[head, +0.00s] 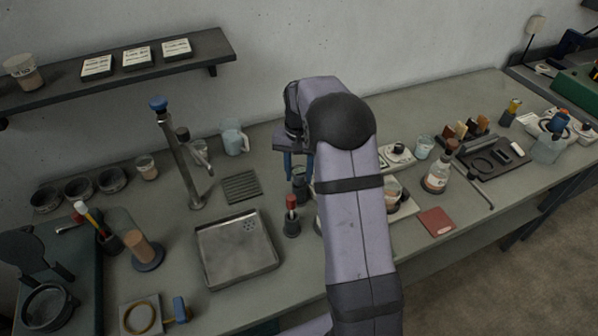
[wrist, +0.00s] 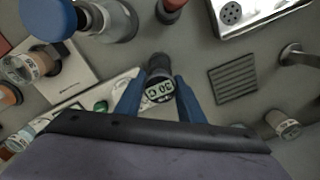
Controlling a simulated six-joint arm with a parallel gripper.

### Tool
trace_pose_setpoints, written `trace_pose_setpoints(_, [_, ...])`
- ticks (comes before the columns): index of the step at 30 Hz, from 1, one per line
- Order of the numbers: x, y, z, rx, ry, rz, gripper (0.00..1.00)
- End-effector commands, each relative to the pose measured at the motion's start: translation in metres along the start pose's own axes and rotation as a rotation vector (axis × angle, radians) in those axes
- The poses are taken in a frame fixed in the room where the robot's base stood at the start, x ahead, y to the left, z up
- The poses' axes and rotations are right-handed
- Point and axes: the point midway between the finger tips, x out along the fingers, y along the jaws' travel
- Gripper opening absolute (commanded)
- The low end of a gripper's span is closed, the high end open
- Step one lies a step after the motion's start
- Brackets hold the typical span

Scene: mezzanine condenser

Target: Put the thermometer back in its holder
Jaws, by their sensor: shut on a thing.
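My gripper (wrist: 157,95) is shut on the thermometer (wrist: 160,93), whose round dark head with a lit digital display faces the wrist camera between the two blue fingers. In the head view my gripper (head: 298,165) hangs low over the bench behind my arm, and the thermometer cannot be made out clearly. A dark upright cylinder (head: 301,184) stands just below the fingers; a dark shape (wrist: 158,66) also shows just beyond the display in the wrist view. I cannot tell whether this is the holder, or whether the thermometer is inside it. The thermometer's stem is hidden.
A red-topped item in a dark base (head: 291,218) stands close in front. A metal tray (head: 238,282), a ribbed mat (head: 242,187) and a tap (head: 183,160) lie left. A shelf (head: 120,72) hangs on the wall.

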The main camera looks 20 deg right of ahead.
Motion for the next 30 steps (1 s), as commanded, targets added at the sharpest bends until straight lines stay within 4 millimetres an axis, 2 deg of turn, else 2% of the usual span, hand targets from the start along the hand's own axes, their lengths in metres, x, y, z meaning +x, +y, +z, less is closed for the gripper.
trace_pose_setpoints(5, [0.000,0.000,0.000,0.000,0.000,0.000,0.10])
trace_pose_setpoints(6, [0.000,0.000,0.000,0.000,0.000,0.000,0.42])
trace_pose_setpoints(8, [0.000,0.000,0.000,0.000,0.001,0.000,0.56])
trace_pose_setpoints(20, [-0.004,0.000,0.000,0.000,0.002,-0.001,0.57])
trace_pose_setpoints(30, [-0.044,-0.001,-0.001,0.000,0.005,-0.002,0.57])
